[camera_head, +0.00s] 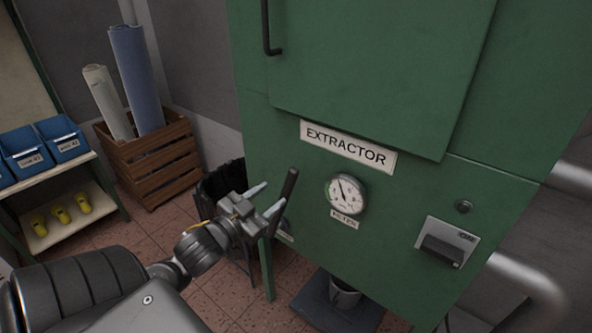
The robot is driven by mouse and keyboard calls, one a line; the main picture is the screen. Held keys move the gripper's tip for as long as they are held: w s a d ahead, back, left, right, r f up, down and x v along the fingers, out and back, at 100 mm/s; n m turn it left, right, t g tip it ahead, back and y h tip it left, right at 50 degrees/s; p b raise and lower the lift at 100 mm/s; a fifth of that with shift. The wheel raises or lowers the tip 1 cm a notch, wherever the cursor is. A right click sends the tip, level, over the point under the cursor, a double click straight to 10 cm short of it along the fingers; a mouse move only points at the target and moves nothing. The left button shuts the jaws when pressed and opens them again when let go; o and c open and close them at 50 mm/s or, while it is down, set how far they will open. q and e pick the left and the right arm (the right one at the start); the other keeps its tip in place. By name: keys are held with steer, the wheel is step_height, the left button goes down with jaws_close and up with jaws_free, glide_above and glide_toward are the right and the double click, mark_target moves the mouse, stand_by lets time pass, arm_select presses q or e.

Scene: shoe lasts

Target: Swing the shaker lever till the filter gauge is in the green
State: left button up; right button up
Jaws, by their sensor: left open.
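The filter gauge (346,194) is a round white dial on the front of the green extractor cabinet (370,95). Its needle points up and left. The coloured zones are too small to read. The shaker lever (289,184) is a dark bar at the cabinet's lower left, leaning with its top to the right. My left gripper (267,197) is open, its two fingers pointing right toward the lever's upper part. The lever is close beside the fingertips; I cannot tell whether they touch. The lever's lower end is partly hidden behind the gripper. My right gripper is not in view.
A switch box (447,243) sits on the cabinet's lower right. A black bin (222,180) stands behind my left gripper. A wooden crate (150,160) holds two rolls. A shelf (62,218) with blue bins (67,139) and yellow lasts stands at the left.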

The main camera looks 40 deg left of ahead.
mark_target(296, 177)
arm_select(q)
steer(key=w+b, duration=0.1)
steer(key=w, duration=0.2)
steer(key=shift+f+b, duration=0.1)
steer(key=shift+b, duration=0.25)
steer(key=w+p, duration=0.1)
steer(key=w, duration=0.7)
steer(key=shift+a, duration=0.1)
steer(key=shift+s, duration=0.1)
jaws_close()
